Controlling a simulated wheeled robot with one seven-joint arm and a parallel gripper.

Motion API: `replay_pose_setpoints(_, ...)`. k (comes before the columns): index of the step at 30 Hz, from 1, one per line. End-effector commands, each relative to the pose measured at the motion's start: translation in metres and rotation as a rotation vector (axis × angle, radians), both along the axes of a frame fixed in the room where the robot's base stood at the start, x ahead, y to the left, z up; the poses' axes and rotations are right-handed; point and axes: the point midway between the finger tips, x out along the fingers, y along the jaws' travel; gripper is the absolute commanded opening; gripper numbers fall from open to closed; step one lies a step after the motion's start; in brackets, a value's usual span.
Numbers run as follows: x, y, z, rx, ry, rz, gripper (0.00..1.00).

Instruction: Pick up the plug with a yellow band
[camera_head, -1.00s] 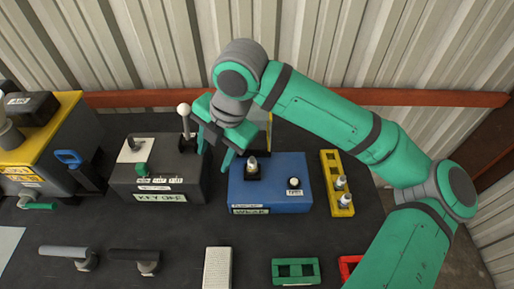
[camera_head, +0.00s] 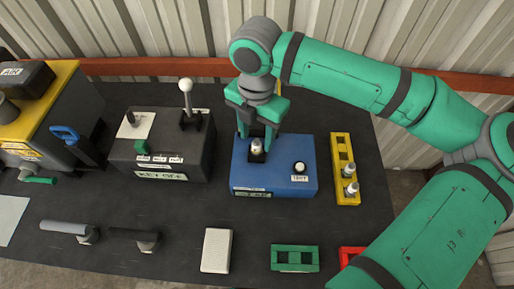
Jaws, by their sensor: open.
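A small pale plug (camera_head: 256,147) stands upright in a dark socket on top of the blue box (camera_head: 302,146). Two similar plugs stand in the yellow rack (camera_head: 341,140) to the right, an upper one (camera_head: 347,170) and a lower one (camera_head: 351,188). The plugs are too small to tell for sure which has a yellow band. My gripper (camera_head: 256,138) points down over the blue box. It is open, with one finger on each side of the plug there. I cannot tell whether the fingers touch the plug.
A dark box (camera_head: 180,172) with an upright white-knobbed lever (camera_head: 186,92) stands left of the blue box. A yellow-topped machine (camera_head: 60,95) is further left. A white block (camera_head: 216,250) and a green frame (camera_head: 294,258) lie in front. A corrugated wall closes the back.

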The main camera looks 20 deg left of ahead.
Motion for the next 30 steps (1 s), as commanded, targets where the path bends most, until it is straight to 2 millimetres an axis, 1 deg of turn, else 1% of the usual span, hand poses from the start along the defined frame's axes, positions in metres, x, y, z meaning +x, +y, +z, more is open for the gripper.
replay_pose_setpoints(6,0.004,0.000,-0.031,-0.003,0.002,-0.002,0.46)
replay_pose_setpoints(9,0.004,-0.001,-0.040,-0.002,0.001,-0.002,0.46)
replay_pose_setpoints(12,0.004,-0.001,-0.044,-0.001,0.000,-0.003,0.46)
replay_pose_setpoints(18,0.004,-0.001,-0.044,0.000,0.000,-0.003,0.46)
replay_pose_setpoints(20,0.004,-0.001,-0.044,0.000,0.000,-0.003,0.32)
replay_pose_setpoints(21,0.004,-0.001,-0.044,0.000,0.000,-0.003,0.23)
replay_pose_setpoints(24,0.004,-0.001,-0.044,0.000,0.000,-0.003,0.02)
replay_pose_setpoints(25,0.004,-0.001,-0.044,0.000,0.000,-0.003,0.02)
replay_pose_setpoints(26,0.004,-0.001,-0.044,0.000,0.000,-0.003,0.00)
replay_pose_setpoints(30,0.004,-0.001,-0.044,0.000,0.000,-0.003,0.00)
